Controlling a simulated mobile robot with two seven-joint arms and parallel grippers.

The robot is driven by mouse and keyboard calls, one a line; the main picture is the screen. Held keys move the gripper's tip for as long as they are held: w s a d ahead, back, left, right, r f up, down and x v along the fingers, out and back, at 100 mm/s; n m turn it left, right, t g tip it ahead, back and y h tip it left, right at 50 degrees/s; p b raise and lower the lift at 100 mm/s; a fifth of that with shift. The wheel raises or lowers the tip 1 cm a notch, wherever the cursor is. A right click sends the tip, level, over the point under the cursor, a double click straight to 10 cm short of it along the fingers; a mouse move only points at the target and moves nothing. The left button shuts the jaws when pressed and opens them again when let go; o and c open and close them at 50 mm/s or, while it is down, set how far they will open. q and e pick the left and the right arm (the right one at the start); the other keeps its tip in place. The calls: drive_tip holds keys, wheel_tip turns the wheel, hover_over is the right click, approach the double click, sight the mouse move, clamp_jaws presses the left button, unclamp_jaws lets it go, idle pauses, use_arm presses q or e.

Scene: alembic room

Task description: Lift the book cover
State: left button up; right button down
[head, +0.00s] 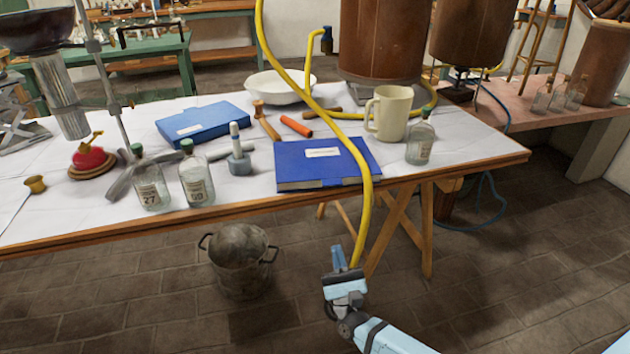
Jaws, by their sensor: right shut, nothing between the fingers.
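A dark blue book (300,172) with a white label lies closed and flat near the front edge of the table. A yellow hose (369,195) runs down across its right part in the picture. A second, lighter blue book (205,122) with a white label lies further back on the left. My right gripper (338,257) is shut and empty, in front of the table and below its edge in the picture, apart from both books. My left gripper is not in view.
Glass bottles (197,180) stand left of the dark blue book, with a small grey-blue stand (239,162) closer. A beige mug (389,114) and another bottle (420,142) stand right. A metal bucket (240,262) stands on the floor under the table (460,158).

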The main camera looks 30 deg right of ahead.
drive_tip(key=w+d+m+h, duration=0.1)
drive_tip(key=d+m+h, duration=0.1)
drive_tip(key=m+h, duration=0.25)
approach(337, 182)
drive_tip(key=shift+m+g+y, duration=0.25)
drive_tip(key=shift+m+g, duration=0.15)
drive_tip(key=shift+m, duration=0.05)
drive_tip(key=x, duration=0.5)
drive_tip(key=shift+w+d+r, duration=0.15)
drive_tip(key=shift+w+d, duration=0.15)
drive_tip(key=shift+w, duration=0.05)
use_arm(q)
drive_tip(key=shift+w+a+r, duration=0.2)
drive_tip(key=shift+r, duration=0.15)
use_arm(e)
drive_tip(key=shift+r, duration=0.45)
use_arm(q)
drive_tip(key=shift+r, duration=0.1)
